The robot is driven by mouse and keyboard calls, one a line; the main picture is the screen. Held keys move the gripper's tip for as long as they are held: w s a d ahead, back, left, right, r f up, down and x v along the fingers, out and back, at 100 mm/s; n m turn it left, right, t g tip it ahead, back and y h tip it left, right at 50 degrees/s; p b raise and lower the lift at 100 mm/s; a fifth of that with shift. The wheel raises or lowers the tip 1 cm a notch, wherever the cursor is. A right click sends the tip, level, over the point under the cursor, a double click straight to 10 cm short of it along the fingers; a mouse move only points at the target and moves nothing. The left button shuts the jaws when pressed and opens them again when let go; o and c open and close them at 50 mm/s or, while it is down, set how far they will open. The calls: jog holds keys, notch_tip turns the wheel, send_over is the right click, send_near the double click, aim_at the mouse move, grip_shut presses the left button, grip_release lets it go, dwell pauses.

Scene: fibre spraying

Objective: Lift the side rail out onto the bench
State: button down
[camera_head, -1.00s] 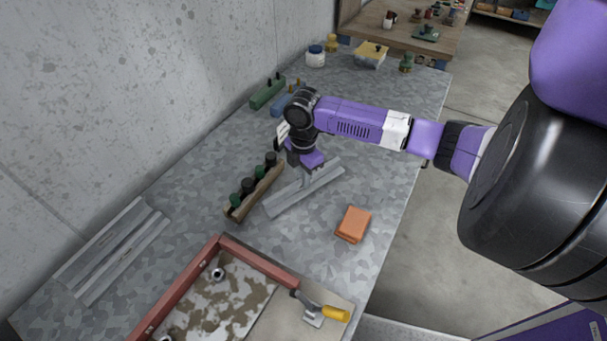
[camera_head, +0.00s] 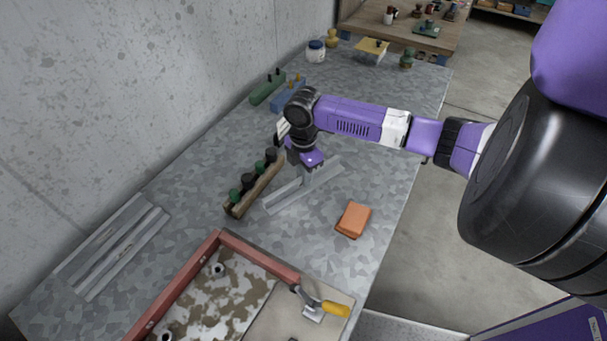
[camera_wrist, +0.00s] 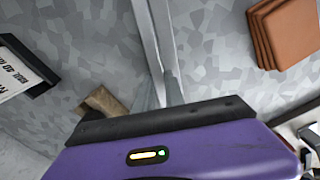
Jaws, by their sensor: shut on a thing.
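A long grey metal side rail (camera_head: 283,197) lies at a slant over the middle of the bench (camera_head: 330,262). My gripper (camera_head: 306,177) points down at it and is shut on its middle. The rail also shows in the wrist view (camera_wrist: 156,35), running up and away from my fingers (camera_wrist: 160,88). The rail looks on or very near the bench top; I cannot tell if there is a gap. The fingertips are partly hidden by the wrist. More grey rails (camera_head: 125,250) lie side by side at the left, near the wall.
A red-framed mould (camera_head: 180,290) stands at the front, with a yellow-handled tool (camera_head: 330,309) at its right corner. A brown rack with dark and green bottles (camera_head: 240,208) is just left of the rail. An orange block stack (camera_head: 353,220) lies to the right.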

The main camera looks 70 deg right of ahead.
jog(key=c, duration=1.3)
grip_release()
jog(key=shift+r+b, duration=0.45)
jog(key=shift+r, duration=3.4)
